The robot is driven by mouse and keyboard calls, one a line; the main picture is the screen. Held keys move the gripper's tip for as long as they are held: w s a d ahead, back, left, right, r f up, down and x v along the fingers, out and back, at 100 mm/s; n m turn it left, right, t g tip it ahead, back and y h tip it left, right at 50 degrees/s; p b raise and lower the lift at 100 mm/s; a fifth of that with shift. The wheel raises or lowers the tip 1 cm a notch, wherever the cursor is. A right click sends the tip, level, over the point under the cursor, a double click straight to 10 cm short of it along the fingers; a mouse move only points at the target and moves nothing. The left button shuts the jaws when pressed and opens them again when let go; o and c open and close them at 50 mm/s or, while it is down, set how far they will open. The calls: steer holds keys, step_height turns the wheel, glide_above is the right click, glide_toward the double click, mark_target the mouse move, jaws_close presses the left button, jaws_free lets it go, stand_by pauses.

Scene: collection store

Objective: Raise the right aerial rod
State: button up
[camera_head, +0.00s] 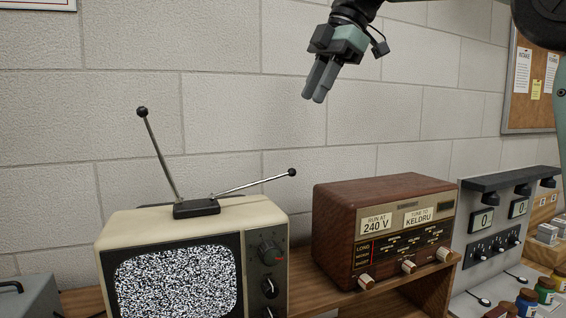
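The right aerial rod (255,184) is a thin metal rod with a black ball tip. It leans low to the right from the black aerial base (197,208) on top of the cream television (125,226), only a little above level. The left aerial rod (160,153) stands steeply, tilted to the left. My gripper (314,98) is in the air above and to the right of the right rod's tip, apart from it. Its two grey fingers point down and look close together, with nothing between them.
A brown wooden radio (333,207) stands on the wooden shelf right of the television. A grey panel with displays (467,248) and small coloured jars (526,300) are farther right. The block wall (230,110) is behind. The air between gripper and rod is clear.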

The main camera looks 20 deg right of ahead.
steer(key=p, duration=0.2)
glide_toward(255, 183)
steer(key=f, duration=0.2)
steer(key=w+f, duration=0.1)
steer(key=f, duration=0.1)
steer(key=d+f, duration=0.1)
steer(key=f, duration=0.1)
steer(key=shift+w+f, duration=0.15)
steer(key=shift+w, duration=0.05)
jaws_close()
